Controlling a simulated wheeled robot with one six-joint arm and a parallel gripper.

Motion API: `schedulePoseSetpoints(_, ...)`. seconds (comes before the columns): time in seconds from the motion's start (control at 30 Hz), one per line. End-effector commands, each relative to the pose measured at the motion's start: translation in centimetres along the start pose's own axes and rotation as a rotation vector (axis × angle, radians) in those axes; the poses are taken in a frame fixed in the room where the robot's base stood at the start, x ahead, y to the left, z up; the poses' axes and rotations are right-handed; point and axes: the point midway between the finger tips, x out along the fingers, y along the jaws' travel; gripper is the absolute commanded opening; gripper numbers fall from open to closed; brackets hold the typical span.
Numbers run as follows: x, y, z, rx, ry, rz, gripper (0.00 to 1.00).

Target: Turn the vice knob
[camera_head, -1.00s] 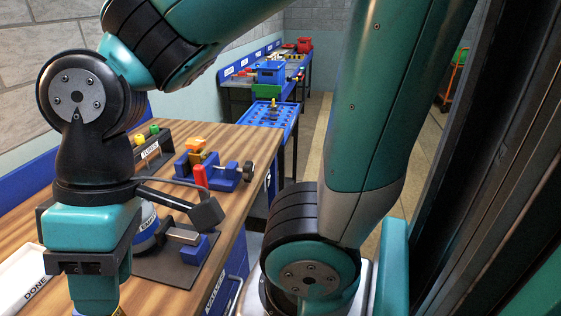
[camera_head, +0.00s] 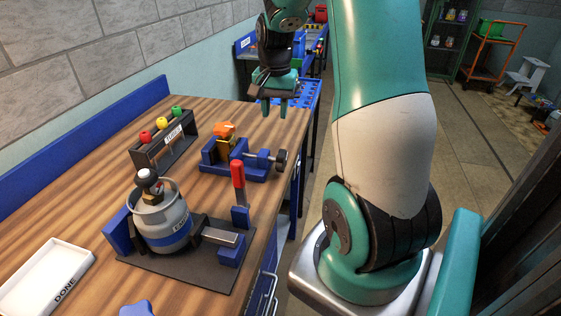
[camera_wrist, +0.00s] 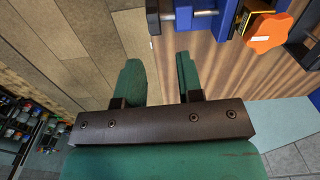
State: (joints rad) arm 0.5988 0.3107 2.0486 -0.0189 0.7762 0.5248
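The blue vice (camera_head: 235,165) stands on the wooden bench near its right edge. Its dark knob (camera_head: 281,160) is on the right end of the screw, sticking out toward the bench edge. The vice clamps a brass piece with an orange handle (camera_head: 224,129); this handle also shows at the top right of the wrist view (camera_wrist: 267,33). The dark vice knob is at the top of the wrist view (camera_wrist: 152,16). My gripper (camera_head: 274,112) points down beyond the vice, near the bench's far end. Its green fingers are apart and empty in the wrist view (camera_wrist: 160,78).
A grey gas canister (camera_head: 161,215) sits in a clamp with a red-handled lever (camera_head: 238,180) in front of the vice. A rack with coloured balls (camera_head: 162,140) stands left of the vice. A white tray (camera_head: 45,278) lies at front left. Open floor lies to the right.

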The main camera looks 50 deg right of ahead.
Motion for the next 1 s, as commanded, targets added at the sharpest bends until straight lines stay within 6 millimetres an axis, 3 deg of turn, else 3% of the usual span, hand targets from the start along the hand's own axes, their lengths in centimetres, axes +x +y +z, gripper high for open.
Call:
schedulePoseSetpoints(0.1, 0.8, 1.3, -1.4, 0.072, -0.001, 0.016, 0.34)
schedulePoseSetpoints(0.27, 3.0, 1.3, -1.4, 0.074, -0.003, 0.019, 0.34)
schedulePoseSetpoints(0.7, 12.8, 1.3, -1.2, 0.068, -0.004, 0.018, 0.34)
schedulePoseSetpoints(1.0, 17.1, 1.4, -1.3, 0.068, 0.0, 0.015, 0.34)
